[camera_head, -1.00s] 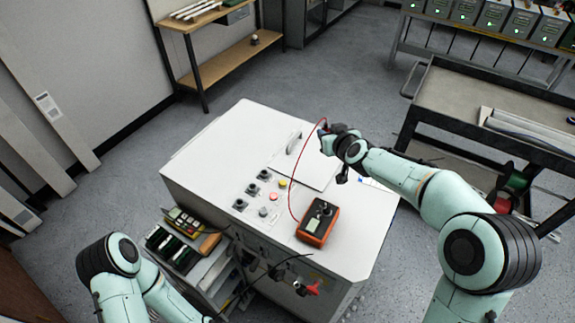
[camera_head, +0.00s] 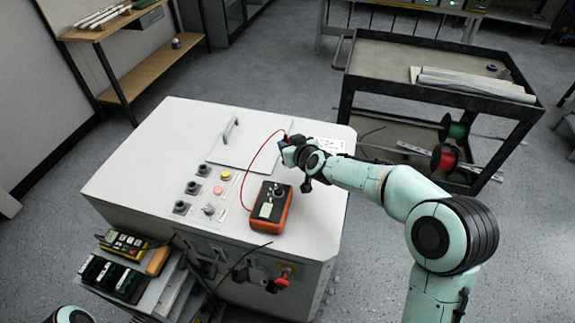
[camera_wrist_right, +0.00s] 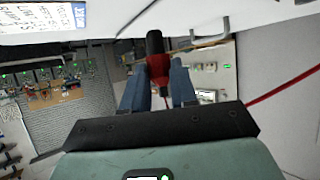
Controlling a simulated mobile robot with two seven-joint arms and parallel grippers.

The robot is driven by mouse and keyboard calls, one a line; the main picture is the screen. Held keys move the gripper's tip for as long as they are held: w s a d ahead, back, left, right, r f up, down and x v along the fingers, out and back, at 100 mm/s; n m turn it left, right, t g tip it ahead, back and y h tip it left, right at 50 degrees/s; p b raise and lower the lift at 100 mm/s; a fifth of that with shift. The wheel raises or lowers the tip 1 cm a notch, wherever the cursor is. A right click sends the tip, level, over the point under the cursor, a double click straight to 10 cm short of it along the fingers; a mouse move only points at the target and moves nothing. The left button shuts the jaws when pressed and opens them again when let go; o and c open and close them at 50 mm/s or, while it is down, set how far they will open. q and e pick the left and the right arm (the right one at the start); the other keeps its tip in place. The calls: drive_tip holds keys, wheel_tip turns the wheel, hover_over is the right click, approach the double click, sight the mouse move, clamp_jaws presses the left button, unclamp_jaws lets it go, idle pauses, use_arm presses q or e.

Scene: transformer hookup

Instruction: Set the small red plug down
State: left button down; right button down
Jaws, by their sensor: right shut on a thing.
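The small red plug (camera_wrist_right: 158,68) shows in the right wrist view, with a dark end at the top and a thin tip below. My right gripper (camera_head: 286,150) is shut on it, with its two blue-grey fingers on either side in the wrist view. In the head view the gripper is above the white cabinet top (camera_head: 150,150), behind the orange meter (camera_head: 271,206). A thin red lead (camera_head: 254,160) arcs from beside the meter up to the gripper. The plug is mostly hidden in the head view. My left gripper is out of view.
Several buttons and knobs (camera_head: 203,170) and a hinged plate with a handle (camera_head: 230,130) are on the cabinet top. A dark cart (camera_head: 385,65) stands behind at the right. An open-shelf unit with a yellow meter (camera_head: 122,243) is at the front left. The cabinet's left top is clear.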

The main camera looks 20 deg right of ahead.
drive_tip(key=shift+f+b, duration=0.8)
drive_tip(key=shift+f, duration=1.55)
drive_tip(key=shift+f, duration=0.2)
drive_tip(key=c, duration=0.9)
unclamp_jaws()
drive_tip(key=shift+r, duration=0.1)
drive_tip(key=shift+r, duration=0.25)
drive_tip(key=b+v, duration=0.1)
drive_tip(key=v, duration=1.1)
drive_tip(key=shift+f+b, duration=0.1)
drive_tip(key=shift+b, duration=0.25)
